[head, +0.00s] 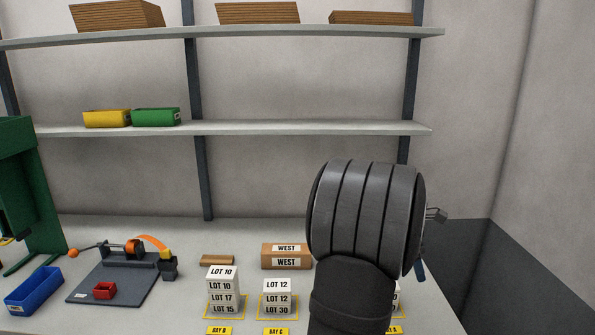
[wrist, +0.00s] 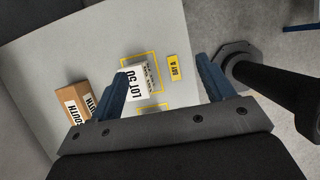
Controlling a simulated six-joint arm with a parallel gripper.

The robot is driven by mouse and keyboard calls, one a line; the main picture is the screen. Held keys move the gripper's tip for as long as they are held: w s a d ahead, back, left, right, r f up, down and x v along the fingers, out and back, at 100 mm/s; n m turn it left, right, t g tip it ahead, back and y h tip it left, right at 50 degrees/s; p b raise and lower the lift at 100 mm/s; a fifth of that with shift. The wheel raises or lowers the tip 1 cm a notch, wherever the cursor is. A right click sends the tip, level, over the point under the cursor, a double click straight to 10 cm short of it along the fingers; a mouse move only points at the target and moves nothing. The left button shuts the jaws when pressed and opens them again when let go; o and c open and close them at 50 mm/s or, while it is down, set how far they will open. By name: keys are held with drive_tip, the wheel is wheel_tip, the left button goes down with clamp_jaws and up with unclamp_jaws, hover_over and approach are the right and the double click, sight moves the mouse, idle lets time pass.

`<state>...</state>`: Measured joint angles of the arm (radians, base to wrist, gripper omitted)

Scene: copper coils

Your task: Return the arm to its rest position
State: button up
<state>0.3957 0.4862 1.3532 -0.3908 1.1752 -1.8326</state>
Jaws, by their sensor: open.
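My arm (head: 365,220) rises in front of the right part of the table in the head view, and its wrist hides most of my gripper. In the wrist view my gripper (wrist: 162,66) shows two blue fingers spread wide with nothing held between them. A white box labelled LOT 50 (wrist: 138,82) sits in a yellow outline on the table below, partly behind the left finger. A brown box labelled SOUTH (wrist: 73,97) lies to its left.
White lot boxes stand in stacks (head: 222,290) (head: 277,298) at the table's front. Brown WEST boxes (head: 287,256) lie behind them. A coil fixture (head: 120,278), blue bin (head: 34,290) and green frame (head: 30,190) are at left. Shelves (head: 300,129) hold yellow and green bins.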

drive_tip(key=w+f, duration=0.2)
drive_tip(key=w+a+f, duration=0.1)
drive_tip(key=w+f, duration=0.1)
drive_tip(key=w+a+f, duration=0.1)
drive_tip(key=w+f, duration=0.1)
drive_tip(key=w, duration=0.1)
drive_tip(key=shift+f, duration=0.1)
drive_tip(key=f, duration=0.1)
drive_tip(key=w+f, duration=0.1)
drive_tip(key=a+f, duration=0.1)
drive_tip(key=shift+w, duration=0.25)
drive_tip(key=shift+f, duration=0.6)
